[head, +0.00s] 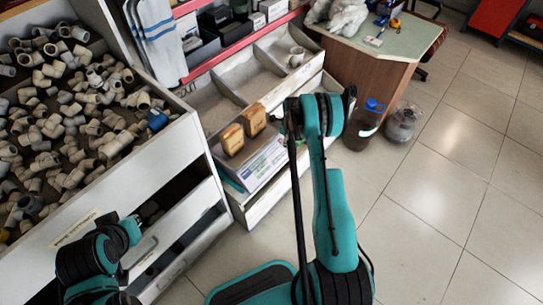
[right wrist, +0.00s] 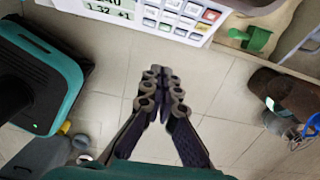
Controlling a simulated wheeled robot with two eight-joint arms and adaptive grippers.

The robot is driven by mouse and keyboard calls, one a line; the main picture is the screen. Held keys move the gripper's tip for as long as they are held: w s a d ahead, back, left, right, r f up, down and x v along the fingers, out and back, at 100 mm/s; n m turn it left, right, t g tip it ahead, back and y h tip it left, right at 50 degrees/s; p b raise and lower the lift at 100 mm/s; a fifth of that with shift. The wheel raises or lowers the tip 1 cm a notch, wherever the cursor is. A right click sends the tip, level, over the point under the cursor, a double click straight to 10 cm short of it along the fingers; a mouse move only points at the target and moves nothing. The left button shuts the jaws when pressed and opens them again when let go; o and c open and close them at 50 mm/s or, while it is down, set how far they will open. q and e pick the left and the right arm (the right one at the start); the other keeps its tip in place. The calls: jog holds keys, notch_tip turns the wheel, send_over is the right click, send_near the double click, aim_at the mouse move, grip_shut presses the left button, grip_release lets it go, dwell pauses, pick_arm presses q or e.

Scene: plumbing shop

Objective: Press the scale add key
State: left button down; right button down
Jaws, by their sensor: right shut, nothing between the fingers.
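The white scale (head: 262,167) stands on the shelf unit's lower ledge in the head view, with two brown, bread-like blocks (head: 232,139) on top. In the right wrist view the scale's front (right wrist: 120,8) shows at the top, with a lit display and a keypad (right wrist: 180,17) of pale keys and one red key. The key labels are too small to read, so I cannot tell which is the add key. My right gripper (right wrist: 160,72) is shut and empty, its tips below the keypad in the picture and apart from it. My left arm shows at the lower left; its gripper does not show.
A bin of grey pipe fittings (head: 165,125) stands at the left. A desk (head: 385,50) stands at the back, with a dark blue-capped jug (head: 369,125) and a clear bottle (head: 402,122) on the floor beside it. The tiled floor at the right (head: 450,190) is clear.

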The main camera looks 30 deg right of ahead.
jog(key=shift+m, duration=0.3)
jog(key=b, duration=0.4)
send_near(280, 160)
notch_tip(280, 160, down, 2)
jog(key=s+d, duration=0.1)
jog(key=s, duration=0.1)
jog(key=f, duration=0.1)
jog(key=w+f+b, duration=0.1)
jog(key=a+f, duration=0.1)
jog(key=shift+w+f, duration=0.15)
jog(key=shift+w, duration=0.15)
jog(key=shift+w+f+b, duration=0.2)
jog(key=shift+w+b, duration=0.1)
jog(key=shift+b, duration=0.05)
